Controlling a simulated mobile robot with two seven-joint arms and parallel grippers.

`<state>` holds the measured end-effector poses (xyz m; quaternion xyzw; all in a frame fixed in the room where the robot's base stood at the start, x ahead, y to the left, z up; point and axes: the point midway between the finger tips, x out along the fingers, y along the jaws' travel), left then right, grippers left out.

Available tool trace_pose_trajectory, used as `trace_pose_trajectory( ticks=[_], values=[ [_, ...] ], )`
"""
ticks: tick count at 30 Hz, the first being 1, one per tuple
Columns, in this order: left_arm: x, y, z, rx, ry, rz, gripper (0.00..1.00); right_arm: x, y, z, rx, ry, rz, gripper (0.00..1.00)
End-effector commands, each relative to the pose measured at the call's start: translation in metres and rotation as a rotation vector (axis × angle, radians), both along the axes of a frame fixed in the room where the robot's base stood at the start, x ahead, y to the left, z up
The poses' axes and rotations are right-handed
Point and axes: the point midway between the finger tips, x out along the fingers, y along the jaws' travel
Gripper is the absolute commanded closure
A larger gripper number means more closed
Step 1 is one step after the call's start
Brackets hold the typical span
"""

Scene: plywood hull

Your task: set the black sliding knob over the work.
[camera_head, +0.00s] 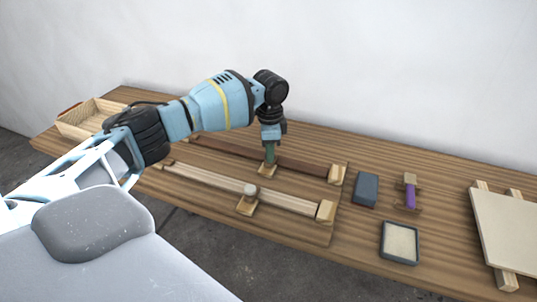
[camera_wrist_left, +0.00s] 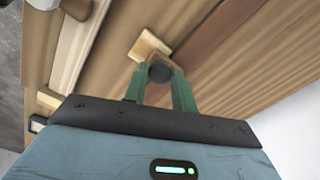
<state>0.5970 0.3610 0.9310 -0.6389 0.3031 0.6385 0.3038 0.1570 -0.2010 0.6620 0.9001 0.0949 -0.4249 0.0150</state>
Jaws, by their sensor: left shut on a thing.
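The black sliding knob (camera_wrist_left: 160,72) sits on a small pale wooden slider block (camera_wrist_left: 147,46) on a dark brown rail (camera_wrist_left: 213,32). My left gripper (camera_wrist_left: 163,82) is shut on the knob, with a green finger on either side of it. In the head view the left gripper (camera_head: 269,156) points down at the dark rail (camera_head: 301,164), and the slider block (camera_head: 267,170) shows under it; the knob is hidden there by the fingers. A second, pale rail (camera_head: 215,185) runs in front, with a white knob (camera_head: 250,189) on its slider. My right gripper is not in view.
Wooden end blocks stand at the right ends of the dark rail (camera_head: 337,174) and pale rail (camera_head: 326,211). To the right lie a blue-grey block (camera_head: 366,189), a purple-handled tool (camera_head: 410,196), a dark-rimmed tray (camera_head: 385,256) and a pale board (camera_head: 508,232). A wooden box (camera_head: 83,127) stands far left.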

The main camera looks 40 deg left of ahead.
Motion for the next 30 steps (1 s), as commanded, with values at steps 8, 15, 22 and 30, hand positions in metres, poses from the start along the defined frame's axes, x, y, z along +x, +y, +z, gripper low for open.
trace_pose_trajectory(
  ticks=[8, 15, 22, 30],
  values=[
    [0.001, 0.0, 0.0, -0.001, 0.001, 0.002, 1.0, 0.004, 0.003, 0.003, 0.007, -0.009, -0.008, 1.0],
    [0.001, 0.0, 0.0, 0.0, 0.002, 0.001, 0.52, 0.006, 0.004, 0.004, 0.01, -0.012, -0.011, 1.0],
    [0.001, 0.0, 0.0, 0.0, 0.002, 0.001, 0.52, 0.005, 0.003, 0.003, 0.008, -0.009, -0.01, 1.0],
    [0.002, 0.0, 0.027, -0.002, -0.001, 0.001, 0.52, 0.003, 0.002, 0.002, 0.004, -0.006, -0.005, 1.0]
  ],
)
